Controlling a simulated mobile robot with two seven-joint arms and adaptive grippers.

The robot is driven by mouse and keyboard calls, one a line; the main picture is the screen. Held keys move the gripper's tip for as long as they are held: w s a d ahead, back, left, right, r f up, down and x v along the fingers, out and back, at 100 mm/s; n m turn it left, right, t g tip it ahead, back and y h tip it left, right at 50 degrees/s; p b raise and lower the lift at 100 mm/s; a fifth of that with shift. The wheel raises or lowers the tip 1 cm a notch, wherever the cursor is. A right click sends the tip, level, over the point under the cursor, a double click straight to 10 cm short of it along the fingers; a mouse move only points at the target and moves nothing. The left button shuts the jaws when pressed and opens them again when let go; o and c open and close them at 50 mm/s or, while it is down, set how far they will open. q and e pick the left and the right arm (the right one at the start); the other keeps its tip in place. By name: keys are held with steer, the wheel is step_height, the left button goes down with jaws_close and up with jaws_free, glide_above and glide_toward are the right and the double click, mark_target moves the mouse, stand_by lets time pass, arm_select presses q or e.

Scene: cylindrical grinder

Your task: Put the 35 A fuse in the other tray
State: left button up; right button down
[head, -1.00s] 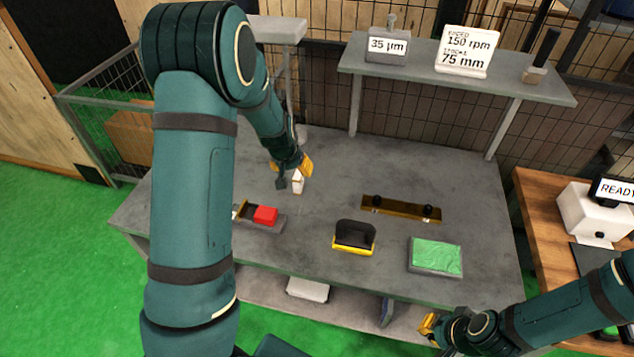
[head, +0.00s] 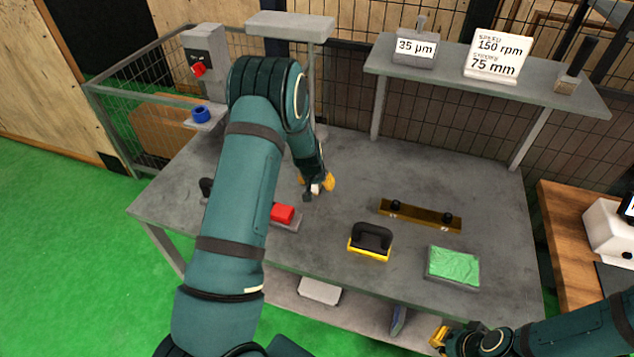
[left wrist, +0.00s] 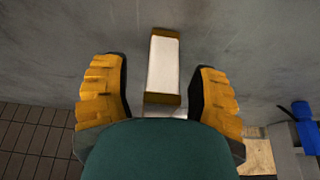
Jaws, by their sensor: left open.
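A white block with brass-brown ends (left wrist: 163,66), fuse-like with no readable rating, lies on the grey table in the left wrist view. My left gripper (left wrist: 160,88) is open, with one finger on each side of the block's near end and a gap on both sides. In the head view my left gripper (head: 317,184) is low over the table, largely covering the white block. My right gripper (head: 438,336) is at the table's front edge at the bottom; its opening is not clear. I cannot identify a tray for certain.
On the table (head: 340,160) are a red block (head: 282,212) on a grey base, a black-handled yellow tool (head: 370,242), a brass bar with black knobs (head: 420,215) and a green-topped block (head: 453,266). A raised shelf (head: 480,80) with signs stands behind.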

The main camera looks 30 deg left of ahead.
arm_select(q)
steer(key=shift+w+a+f, duration=0.1)
steer(key=shift+w+f, duration=0.15)
steer(key=shift+f, duration=0.3)
steer(key=shift+s, duration=0.1)
jaws_close()
